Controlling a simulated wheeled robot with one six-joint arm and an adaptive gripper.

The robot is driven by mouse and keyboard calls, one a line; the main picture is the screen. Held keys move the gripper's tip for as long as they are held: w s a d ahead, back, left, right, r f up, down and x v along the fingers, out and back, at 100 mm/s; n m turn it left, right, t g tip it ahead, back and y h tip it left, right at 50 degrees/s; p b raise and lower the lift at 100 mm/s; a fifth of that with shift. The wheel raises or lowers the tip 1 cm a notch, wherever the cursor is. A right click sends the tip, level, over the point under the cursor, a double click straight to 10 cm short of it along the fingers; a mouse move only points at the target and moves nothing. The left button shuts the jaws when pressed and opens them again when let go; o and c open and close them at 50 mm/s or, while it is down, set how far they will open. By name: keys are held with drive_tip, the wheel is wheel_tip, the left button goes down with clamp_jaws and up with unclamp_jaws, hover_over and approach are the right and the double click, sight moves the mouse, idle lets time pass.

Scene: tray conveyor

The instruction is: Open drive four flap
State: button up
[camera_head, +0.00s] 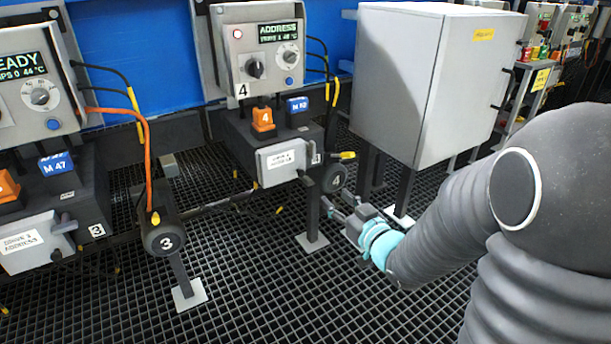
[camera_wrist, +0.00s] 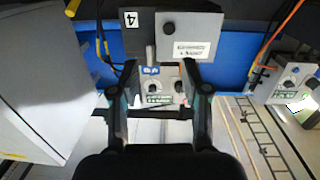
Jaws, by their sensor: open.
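The drive four flap (camera_head: 285,160) is a light grey cover with a white label, on the front of the dark drive housing (camera_head: 243,138) marked 4. It looks shut. My gripper (camera_head: 335,203) is open and empty, below and to the right of the flap, near the dark round motor end marked 4 (camera_head: 334,179). In the wrist view my gripper (camera_wrist: 160,72) has its fingers spread, with the control box between them in the picture. It touches nothing that I can make out.
The drive four control box (camera_head: 262,52) reads ADDRESS above the housing. Orange (camera_head: 263,118) and blue (camera_head: 297,105) tags stand on the housing. A large grey cabinet (camera_head: 400,80) stands to the right. Drive three's motor (camera_head: 161,232) is at left. The grating floor in front is clear.

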sight(303, 173)
drive_tip(key=shift+y, duration=0.5)
drive_tip(key=x, duration=1.4)
drive_tip(key=shift+s+a+f+p, duration=0.2)
drive_tip(key=shift+a+p, duration=0.15)
drive_tip(key=shift+a, duration=0.05)
clamp_jaws()
